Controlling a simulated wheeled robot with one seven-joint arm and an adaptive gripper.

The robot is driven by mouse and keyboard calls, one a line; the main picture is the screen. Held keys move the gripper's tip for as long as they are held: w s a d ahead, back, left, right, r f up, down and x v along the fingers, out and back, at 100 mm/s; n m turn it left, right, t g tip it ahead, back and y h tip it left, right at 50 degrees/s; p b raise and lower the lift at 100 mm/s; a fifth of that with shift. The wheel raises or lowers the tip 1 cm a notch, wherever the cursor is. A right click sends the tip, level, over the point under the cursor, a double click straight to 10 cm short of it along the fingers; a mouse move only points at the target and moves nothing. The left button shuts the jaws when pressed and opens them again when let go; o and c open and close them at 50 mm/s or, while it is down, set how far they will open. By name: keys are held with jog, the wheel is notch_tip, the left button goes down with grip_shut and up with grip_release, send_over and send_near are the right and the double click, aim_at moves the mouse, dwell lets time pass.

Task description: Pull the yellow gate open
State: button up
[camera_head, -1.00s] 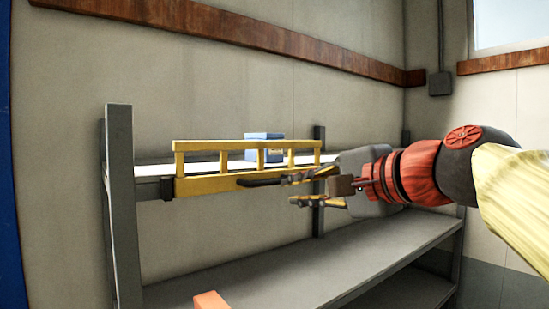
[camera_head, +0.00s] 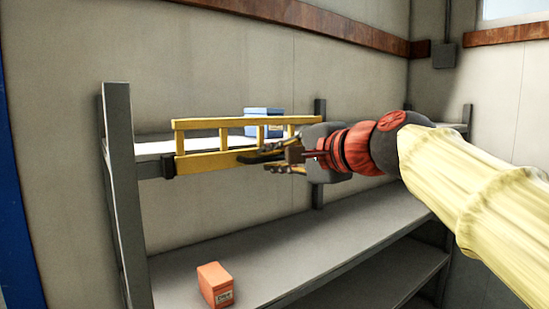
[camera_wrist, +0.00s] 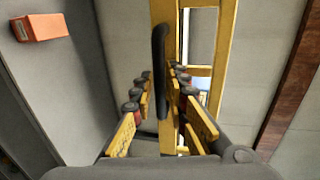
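The yellow gate (camera_head: 204,124) is a low rail with posts along the front of the upper shelf. It looks shut, hinged near the left post. Its black bar handle (camera_wrist: 160,72) stands upright in the wrist view and lies level in the head view (camera_head: 262,156). My gripper (camera_wrist: 162,78) is open, with one finger on each side of the handle. The handle runs between the fingertips. A small gap shows beside it, and I cannot tell whether either finger touches. In the head view my gripper (camera_head: 272,161) overlaps the gate's right part.
A blue box (camera_head: 263,119) stands on the upper shelf (camera_head: 155,147) behind the gate. An orange box (camera_head: 215,284) sits on the lower shelf (camera_head: 300,250), also seen in the wrist view (camera_wrist: 42,27). A grey post (camera_head: 122,190) stands at the left.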

jog(key=shift+c, duration=0.9)
grip_shut()
